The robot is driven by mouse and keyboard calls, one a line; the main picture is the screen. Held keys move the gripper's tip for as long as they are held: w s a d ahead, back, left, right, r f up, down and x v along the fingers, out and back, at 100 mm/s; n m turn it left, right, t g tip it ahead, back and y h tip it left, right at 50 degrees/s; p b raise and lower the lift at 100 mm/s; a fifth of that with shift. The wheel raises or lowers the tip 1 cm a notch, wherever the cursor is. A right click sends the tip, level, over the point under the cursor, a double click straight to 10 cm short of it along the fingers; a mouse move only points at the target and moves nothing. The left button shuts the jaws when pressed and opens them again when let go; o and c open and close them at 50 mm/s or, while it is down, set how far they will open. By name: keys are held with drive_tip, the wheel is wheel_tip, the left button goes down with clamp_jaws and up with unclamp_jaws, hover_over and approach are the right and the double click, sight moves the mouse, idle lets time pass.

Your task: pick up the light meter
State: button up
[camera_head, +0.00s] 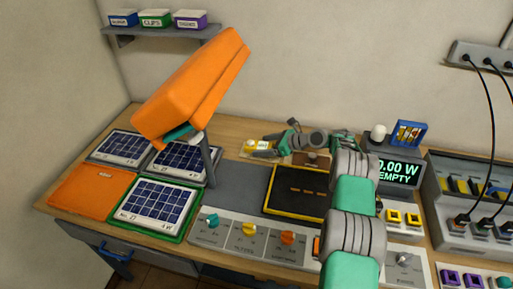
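A small pale device with yellow on it (257,144), probably the light meter, lies on the wooden bench near the back wall. It is small in view and I cannot read any marking on it. My gripper (264,147) reaches in from the right, low over the bench, with its fingertips at the device's right side. The two dark fingers look spread apart, one toward the wall and one toward the bench front. I cannot tell whether either finger touches the device.
A large orange lamp-like hood (193,88) on a grey post stands left of my gripper. Solar panels (158,203) lie at the left. A dark yellow-edged tray (296,191) and a knob panel (252,236) lie in front. A display (398,172) stands right.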

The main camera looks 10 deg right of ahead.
drive_tip(key=c, duration=1.5)
drive_tip(key=shift+c, duration=0.3)
drive_tip(key=shift+r, duration=0.1)
